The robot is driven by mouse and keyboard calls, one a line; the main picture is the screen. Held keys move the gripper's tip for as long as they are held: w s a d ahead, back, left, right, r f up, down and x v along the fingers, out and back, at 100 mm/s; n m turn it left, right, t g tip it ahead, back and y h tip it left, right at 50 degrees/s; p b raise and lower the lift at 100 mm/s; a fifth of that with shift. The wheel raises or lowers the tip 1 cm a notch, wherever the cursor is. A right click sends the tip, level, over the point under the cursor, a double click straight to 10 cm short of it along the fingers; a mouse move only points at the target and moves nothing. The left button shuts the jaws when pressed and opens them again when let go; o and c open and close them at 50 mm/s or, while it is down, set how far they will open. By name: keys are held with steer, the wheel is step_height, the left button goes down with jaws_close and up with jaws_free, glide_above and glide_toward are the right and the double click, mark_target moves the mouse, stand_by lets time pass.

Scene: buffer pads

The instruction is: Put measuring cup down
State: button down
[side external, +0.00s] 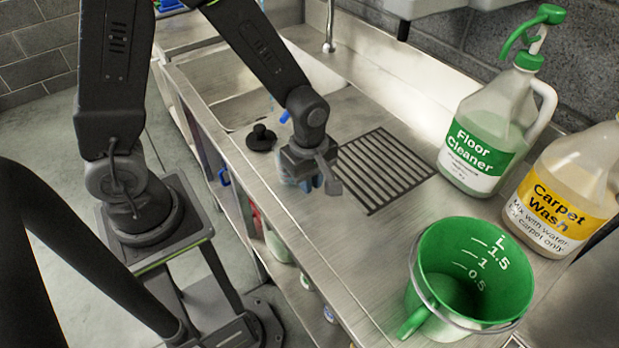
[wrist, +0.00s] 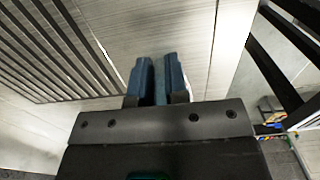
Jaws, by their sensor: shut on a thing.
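The green measuring cup (side external: 470,275) with white scale marks is upright at the near right of the side external view, by the counter's front edge. Its mouth faces up and its handle (side external: 414,323) is at its left. My gripper (side external: 306,184) is well to the left of the cup, low over the counter beside the drain grate, and apart from the cup. In the wrist view, the blue-padded fingers of my gripper (wrist: 158,62) are close together with a narrow gap. The thing between them cannot be made out, and the cup does not show there.
A Floor Cleaner jug (side external: 485,135) and a Carpet Wash jug (side external: 568,190) stand behind the cup. A slotted drain grate (side external: 385,170), a black stopper (side external: 261,138) and a sink (side external: 240,108) lie farther back. Bare steel counter (side external: 330,240) lies between gripper and cup.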

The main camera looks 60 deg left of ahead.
steer(key=shift+f, duration=0.1)
steer(key=c, duration=1.1)
jaws_free()
steer(key=shift+c, duration=0.2)
step_height(320, 180, up, 11)
steer(key=shift+a+r, duration=0.1)
steer(key=shift+r, duration=0.6)
steer(key=s+a+r+m+t, duration=0.2)
steer(key=s+r+m, duration=0.2)
steer(key=m, duration=0.5)
steer(key=s+a+r+m+t, duration=0.2)
steer(key=s+r+m, duration=0.3)
steer(key=m, duration=0.4)
steer(key=shift+s+r+t, duration=0.2)
steer(key=shift+s+t, duration=0.15)
steer(key=shift+t, duration=0.45)
